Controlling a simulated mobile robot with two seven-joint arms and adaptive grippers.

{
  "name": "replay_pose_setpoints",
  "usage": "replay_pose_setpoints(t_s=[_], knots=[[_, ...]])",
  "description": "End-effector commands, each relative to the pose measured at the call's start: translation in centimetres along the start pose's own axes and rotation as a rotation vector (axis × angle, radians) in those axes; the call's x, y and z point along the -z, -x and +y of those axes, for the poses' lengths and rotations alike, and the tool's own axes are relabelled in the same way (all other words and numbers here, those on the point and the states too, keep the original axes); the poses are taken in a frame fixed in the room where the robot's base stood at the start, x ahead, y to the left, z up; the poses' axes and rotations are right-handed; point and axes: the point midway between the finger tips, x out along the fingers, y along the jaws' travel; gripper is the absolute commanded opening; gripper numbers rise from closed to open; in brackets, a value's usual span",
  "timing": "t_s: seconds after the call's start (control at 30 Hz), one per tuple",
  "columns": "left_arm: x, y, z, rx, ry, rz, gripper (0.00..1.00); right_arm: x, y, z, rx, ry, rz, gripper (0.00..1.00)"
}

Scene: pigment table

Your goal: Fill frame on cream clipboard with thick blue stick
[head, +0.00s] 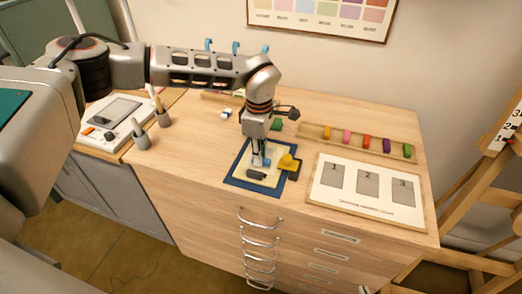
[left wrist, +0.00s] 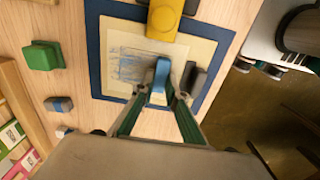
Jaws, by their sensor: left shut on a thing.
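The cream clipboard sheet (head: 273,182) lies on a dark blue backing (head: 235,178) near the table's front edge. A yellow clip (head: 289,163) sits at its right side, and at the top in the left wrist view (left wrist: 166,18). My left gripper (head: 260,160) is over the sheet, shut on the thick blue stick (left wrist: 161,75). The stick's tip is at or just above the paper; contact cannot be told. Blue strokes (left wrist: 132,66) cover part of the frame on the sheet. A dark block (head: 257,175) lies on the sheet close to the gripper. My right gripper is not in view.
A white card (head: 370,207) with three numbered grey boxes lies to the right. Behind it a wooden tray (head: 312,131) holds several coloured sticks. A green block (left wrist: 42,56) lies beside the clipboard. Grey cups (head: 142,139) stand at the left.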

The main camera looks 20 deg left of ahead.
Motion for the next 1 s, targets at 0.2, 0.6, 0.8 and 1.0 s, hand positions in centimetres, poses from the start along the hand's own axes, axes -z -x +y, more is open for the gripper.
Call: replay_pose_setpoints(t_s=[0.2,0.6,0.8,1.0], knots=[[0.0,-0.2,-1.2,0.005,-0.001,0.001,0.0,0.2,0.1,0.0,0.0,0.0,0.0,0.0],[0.0,0.0,-0.3,0.004,0.002,0.001,0.0,0.5,0.3,0.1,0.0,0.0,0.001,0.0],[0.0,0.2,1.0,0.003,0.002,0.001,0.0,0.4,0.3,0.1,0.0,0.0,0.001,0.0],[0.0,0.2,1.4,0.002,0.0,0.0,0.0,0.4,0.3,0.1,0.0,0.0,0.001,0.0]])
